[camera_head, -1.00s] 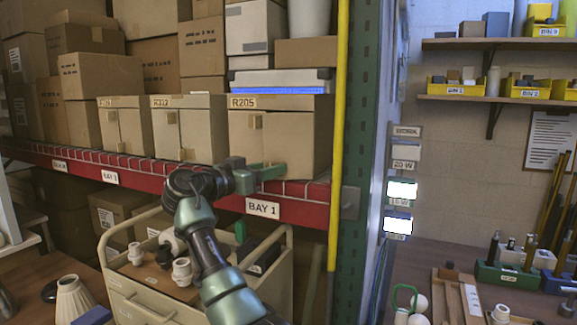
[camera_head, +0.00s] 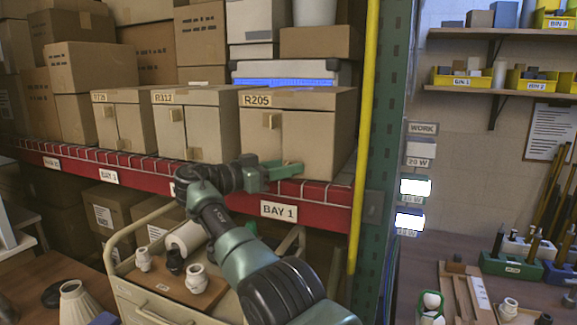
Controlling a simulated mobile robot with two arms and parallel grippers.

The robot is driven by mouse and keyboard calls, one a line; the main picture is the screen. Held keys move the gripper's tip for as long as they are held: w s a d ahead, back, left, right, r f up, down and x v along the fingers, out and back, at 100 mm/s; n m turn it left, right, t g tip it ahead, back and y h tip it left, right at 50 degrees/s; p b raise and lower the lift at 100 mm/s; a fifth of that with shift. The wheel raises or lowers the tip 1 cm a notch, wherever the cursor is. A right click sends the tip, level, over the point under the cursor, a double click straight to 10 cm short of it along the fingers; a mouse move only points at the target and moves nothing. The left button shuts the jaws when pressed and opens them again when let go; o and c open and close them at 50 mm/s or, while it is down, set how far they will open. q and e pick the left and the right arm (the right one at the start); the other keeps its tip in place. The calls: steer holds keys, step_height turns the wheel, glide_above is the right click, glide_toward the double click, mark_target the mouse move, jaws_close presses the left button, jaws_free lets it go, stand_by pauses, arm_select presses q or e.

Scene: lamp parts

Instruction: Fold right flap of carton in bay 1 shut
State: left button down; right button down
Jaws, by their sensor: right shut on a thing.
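The carton marked R205 (camera_head: 345,104) stands on the red-edged shelf (camera_head: 325,216) above the BAY 1 label (camera_head: 279,210). Its front has a left flap (camera_head: 256,141) with a small tan tab (camera_head: 270,121), and a right flap (camera_head: 310,138). The right flap looks flat or nearly flat against the front; any small gap is hard to tell. My right gripper (camera_head: 288,171) is at the lower front of the carton, near the seam between the flaps. It is shut on a small tan piece, apparently the right flap's tab, partly hidden by the fingers. My left gripper is out of view.
Cartons R312 (camera_head: 215,135) and another (camera_head: 125,125) stand to the left. A yellow pole (camera_head: 364,150) and green rack post (camera_head: 391,130) rise close on the right. A cream cart (camera_head: 170,306) with lamp parts stands below.

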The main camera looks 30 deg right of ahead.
steer(key=shift+s+f, duration=0.1)
steer(key=shift+f, duration=0.3)
steer(key=c, duration=1.1)
jaws_free()
steer(key=shift+d+r, duration=0.1)
steer(key=shift+r, duration=0.25)
